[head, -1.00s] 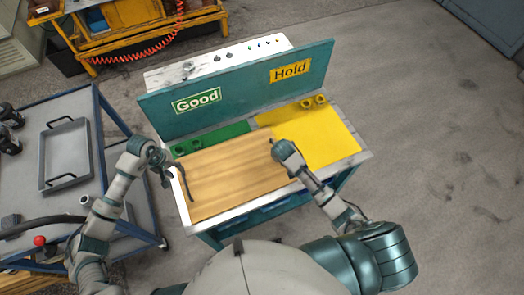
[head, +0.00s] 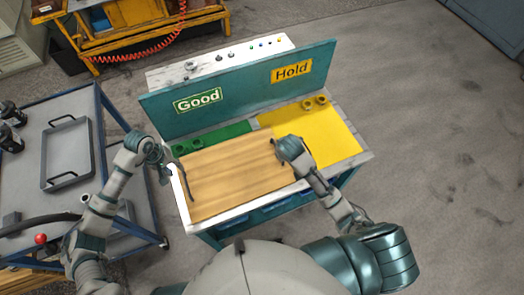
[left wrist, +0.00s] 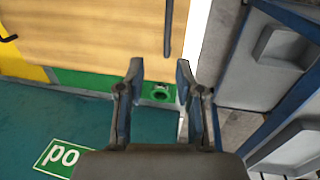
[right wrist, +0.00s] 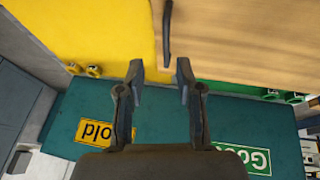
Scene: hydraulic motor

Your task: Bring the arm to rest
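My left gripper (head: 164,174) hangs over the left edge of the wooden board (head: 232,180), near a dark bar (head: 187,184). In the left wrist view its fingers (left wrist: 159,66) are apart with nothing between them; a ring-shaped fitting (left wrist: 160,94) on the green zone shows beyond. My right arm reaches over the board's right edge, and its wrist hides most of the gripper in the head view. In the right wrist view my right gripper (right wrist: 159,68) is open and empty, with another dark bar (right wrist: 167,32) on the board ahead of it.
A teal panel (head: 235,90) with "Good" and "Hold" signs stands behind the board. Small fittings rest on the green zone (head: 225,133) and yellow zone (head: 335,140). A cart with a grey tray (head: 68,155) stands left. The floor at right (head: 440,150) is clear.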

